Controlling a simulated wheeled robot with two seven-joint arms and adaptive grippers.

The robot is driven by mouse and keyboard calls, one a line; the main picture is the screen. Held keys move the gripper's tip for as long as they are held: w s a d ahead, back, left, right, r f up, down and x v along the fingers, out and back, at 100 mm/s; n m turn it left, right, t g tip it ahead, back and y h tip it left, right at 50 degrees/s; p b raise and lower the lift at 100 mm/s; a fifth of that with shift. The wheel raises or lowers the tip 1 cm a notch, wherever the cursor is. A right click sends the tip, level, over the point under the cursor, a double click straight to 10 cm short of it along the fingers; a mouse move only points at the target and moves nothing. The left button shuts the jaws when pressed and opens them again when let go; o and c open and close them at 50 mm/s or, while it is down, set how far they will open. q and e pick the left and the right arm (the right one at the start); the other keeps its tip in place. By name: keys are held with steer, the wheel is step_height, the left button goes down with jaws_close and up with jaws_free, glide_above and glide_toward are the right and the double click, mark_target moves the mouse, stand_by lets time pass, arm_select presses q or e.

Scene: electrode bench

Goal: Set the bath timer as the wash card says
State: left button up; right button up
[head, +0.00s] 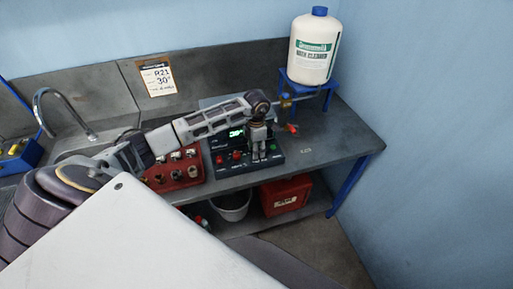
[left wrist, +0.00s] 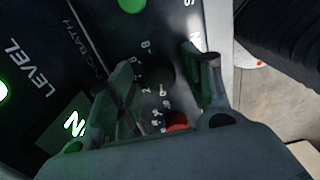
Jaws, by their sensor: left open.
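The bath timer panel (head: 232,168) is a dark unit on the bench with a lit green display (head: 236,132), too small to read surely. My left gripper (head: 258,154) is over its right part, pointing down. In the left wrist view the open fingers (left wrist: 162,82) stand on either side of a dark round knob (left wrist: 155,79) with a printed number scale. I cannot tell whether they touch it. A red button (left wrist: 177,121) shows beside the scale. The wash card (head: 158,77) on the back wall seems to read A21 and 30°; its smaller text is unclear. My right gripper is not in view.
A red box with knobs (head: 175,172) stands left of the panel. A white cleaner bottle (head: 314,50) stands on a blue stand (head: 322,88) at the back right. A sink tap (head: 62,105) is at left. A bucket (head: 232,208) and red case (head: 286,197) sit below.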

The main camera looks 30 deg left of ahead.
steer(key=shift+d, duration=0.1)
arm_select(q)
steer(key=c, duration=1.1)
steer(key=shift+o, duration=0.2)
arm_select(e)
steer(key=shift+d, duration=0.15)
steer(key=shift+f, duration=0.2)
